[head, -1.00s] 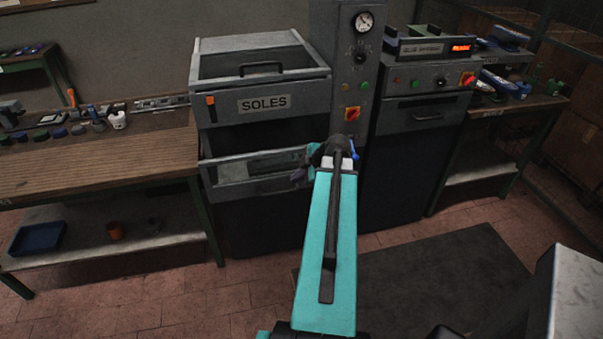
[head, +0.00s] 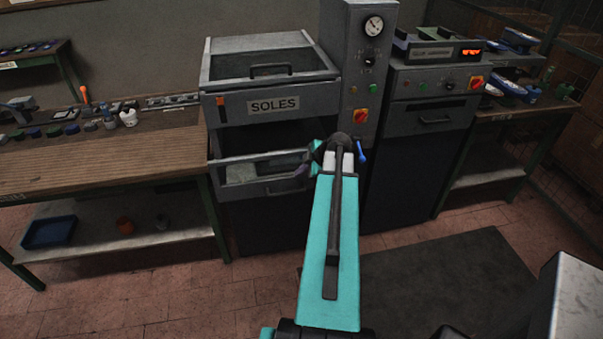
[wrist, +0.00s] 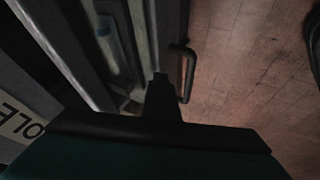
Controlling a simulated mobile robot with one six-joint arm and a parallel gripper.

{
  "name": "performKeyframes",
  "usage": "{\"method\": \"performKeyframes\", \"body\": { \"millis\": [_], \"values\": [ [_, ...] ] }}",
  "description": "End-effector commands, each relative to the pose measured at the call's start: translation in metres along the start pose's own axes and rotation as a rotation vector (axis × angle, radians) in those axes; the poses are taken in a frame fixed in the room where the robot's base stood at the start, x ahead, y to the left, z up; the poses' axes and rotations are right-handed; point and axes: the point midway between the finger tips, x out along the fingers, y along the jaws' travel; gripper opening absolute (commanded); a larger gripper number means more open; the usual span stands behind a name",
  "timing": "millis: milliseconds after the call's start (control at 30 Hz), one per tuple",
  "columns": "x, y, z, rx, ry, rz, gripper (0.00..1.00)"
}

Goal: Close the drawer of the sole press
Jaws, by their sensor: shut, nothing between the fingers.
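The sole press (head: 272,105), labelled SOLES, is a grey machine left of centre in the head view. Its lower drawer (head: 235,175) stands out, with its interior showing. My gripper (head: 302,170) is at the right end of this drawer, partly hidden behind my teal arm. In the wrist view, my shut, empty gripper (wrist: 161,78) is over the drawer's front wall (wrist: 152,35), close beside its dark bar handle (wrist: 188,70). I cannot tell whether the fingers touch the drawer. A pale blue-white item (wrist: 108,38) lies inside the drawer.
An upper bin (head: 268,68) with a handle sits on the press. A control column (head: 365,60) with a gauge stands right of it, then another machine (head: 425,120). A wooden workbench (head: 100,165) with tools is at left. Tiled floor and a dark mat (head: 440,275) are in front.

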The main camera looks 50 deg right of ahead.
Motion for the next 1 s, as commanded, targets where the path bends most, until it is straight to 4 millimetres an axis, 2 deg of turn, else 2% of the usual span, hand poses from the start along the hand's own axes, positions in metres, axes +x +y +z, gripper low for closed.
{"method": "performKeyframes", "body": {
  "millis": [267, 467, 667, 1000],
  "values": [
    [0.002, 0.002, 0.001, 0.0, 0.0, 0.0, 0.0],
    [0.008, 0.013, 0.001, -0.001, 0.0, 0.0, 0.0],
    [0.021, 0.033, 0.002, -0.001, 0.001, 0.001, 0.0],
    [0.045, 0.079, 0.003, -0.001, 0.0, 0.001, 0.0]
  ]
}}
